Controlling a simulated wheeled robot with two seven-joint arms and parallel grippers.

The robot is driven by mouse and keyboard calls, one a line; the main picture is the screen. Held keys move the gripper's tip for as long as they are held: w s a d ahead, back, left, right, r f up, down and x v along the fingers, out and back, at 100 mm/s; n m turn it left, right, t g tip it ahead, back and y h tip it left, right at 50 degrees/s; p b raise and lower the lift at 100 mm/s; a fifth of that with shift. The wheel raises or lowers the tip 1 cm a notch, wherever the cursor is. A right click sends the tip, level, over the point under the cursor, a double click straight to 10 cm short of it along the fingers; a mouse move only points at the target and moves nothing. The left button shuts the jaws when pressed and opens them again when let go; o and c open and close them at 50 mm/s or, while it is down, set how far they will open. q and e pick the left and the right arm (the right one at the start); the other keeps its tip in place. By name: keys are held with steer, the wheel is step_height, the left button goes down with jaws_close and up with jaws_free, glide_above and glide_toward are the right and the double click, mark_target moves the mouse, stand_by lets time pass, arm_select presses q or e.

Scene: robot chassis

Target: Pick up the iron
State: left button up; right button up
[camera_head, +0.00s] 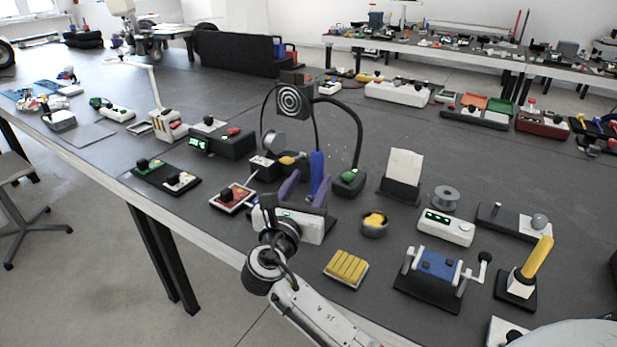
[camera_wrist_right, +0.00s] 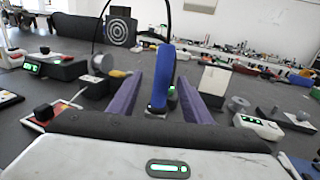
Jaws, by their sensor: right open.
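The iron (camera_head: 317,172) has a thick blue handle and stands upright. It also shows in the right wrist view (camera_wrist_right: 163,75), slightly tilted. My right gripper (camera_head: 306,182) has purple fingers and is open. In the right wrist view its fingers (camera_wrist_right: 163,82) lie on either side of the iron's blue handle in the picture, with gaps to it. Whether the handle is fully between the fingertips or just beyond them is hard to tell. The iron's lower end is partly hidden behind the gripper. My left gripper is not in view.
A black curved arm on a base with a green knob (camera_head: 350,177) stands right of the iron. A striped target disc (camera_head: 290,98) stands behind. A yellow-topped round tin (camera_head: 375,222), a yellow ribbed block (camera_head: 346,267) and a blue crank device (camera_head: 438,265) lie to the right.

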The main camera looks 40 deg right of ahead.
steer(key=x, duration=0.8)
steer(key=shift+d+r, duration=0.15)
steer(key=shift+d, duration=0.3)
steer(key=c, duration=1.1)
